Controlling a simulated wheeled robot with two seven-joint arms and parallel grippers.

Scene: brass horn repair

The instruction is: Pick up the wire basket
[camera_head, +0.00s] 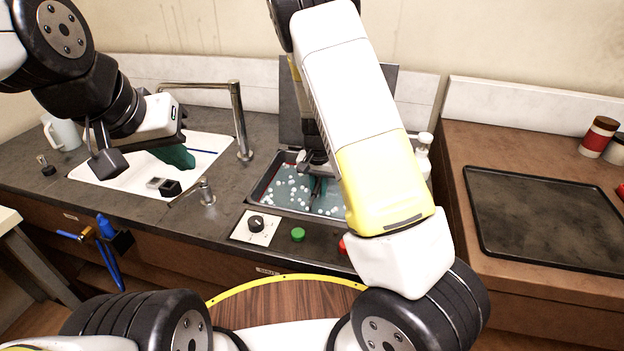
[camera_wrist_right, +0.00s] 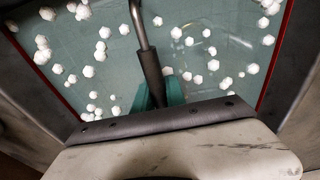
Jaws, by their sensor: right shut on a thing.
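The wire basket shows only as a metal rod with a dark grip (camera_wrist_right: 150,70) in the right wrist view. Its mesh body cannot be made out. My right gripper (camera_wrist_right: 161,94) is shut on the dark grip, with teal fingertips on both sides of it. In the head view my right gripper (camera_head: 316,184) is low over the liquid-filled tank (camera_head: 268,180), partly hidden by my own arm.
White bubbles float on the tank's liquid. A raised lid (camera_head: 293,105) stands behind it, and a white bottle (camera_head: 423,150) beside it. A tall faucet (camera_head: 240,120) rises by the sink (camera_head: 112,180). A dark tray (camera_head: 545,218) lies on the right counter.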

